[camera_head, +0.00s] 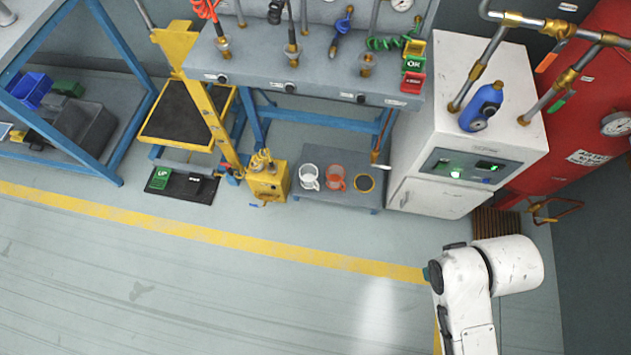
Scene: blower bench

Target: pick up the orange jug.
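The orange jug (335,178) stands on a low grey platform (325,201) beneath the bench. My arm shows at the lower right, well apart from the jug, over the floor. My gripper cannot be made out in this view.
A yellow pedestal unit (267,180) stands left of the platform, and a white cabinet (436,195) stands to its right. The grey bench (320,92) overhangs behind. A blue bottle (481,107) is on the cabinet. The floor in front, crossed by a yellow line (200,232), is clear.

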